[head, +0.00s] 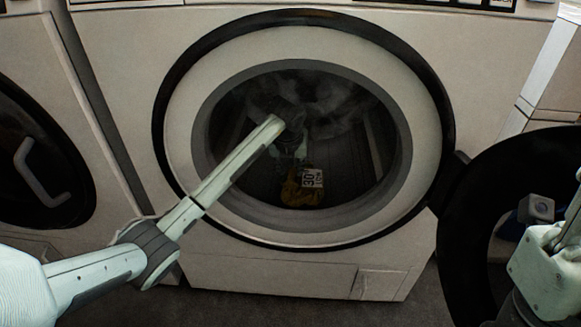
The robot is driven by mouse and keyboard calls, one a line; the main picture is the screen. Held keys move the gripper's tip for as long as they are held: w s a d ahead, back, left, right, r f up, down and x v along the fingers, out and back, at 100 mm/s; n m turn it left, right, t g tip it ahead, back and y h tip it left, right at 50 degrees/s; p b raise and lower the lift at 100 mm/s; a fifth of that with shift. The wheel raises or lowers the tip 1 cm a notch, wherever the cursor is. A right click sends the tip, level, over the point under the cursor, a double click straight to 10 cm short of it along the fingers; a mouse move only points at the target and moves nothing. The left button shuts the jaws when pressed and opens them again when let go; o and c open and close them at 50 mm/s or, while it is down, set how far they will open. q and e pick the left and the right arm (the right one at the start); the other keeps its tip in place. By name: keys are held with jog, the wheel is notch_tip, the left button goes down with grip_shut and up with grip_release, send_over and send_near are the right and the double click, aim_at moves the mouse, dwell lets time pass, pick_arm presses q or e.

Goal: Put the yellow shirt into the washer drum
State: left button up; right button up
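The yellow shirt (303,190) is a small yellow bundle with a white label reading 30, low inside the washer drum (345,165). The round door opening faces me, with a wide pale rim and dark outer ring. My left arm reaches through the opening, and my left gripper (293,158) is in the dim drum just above the shirt. Its fingers are dark and small, so I cannot tell whether they grip the shirt or are apart from it. Part of my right arm shows at the right edge; its gripper fingers are not visible.
The washer's dark round door (456,235) stands swung open at the right, beside my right arm. Another washer with a shut dark door (38,165) stands at the left. Dark floor (300,305) shows below the machine.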

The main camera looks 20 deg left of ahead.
pick_arm(q)
jog(key=shift+r, duration=0.1)
jog(key=p+v, duration=0.2)
jog(key=v, duration=0.5)
jog(key=shift+r, duration=0.25)
jog(key=shift+s, duration=0.1)
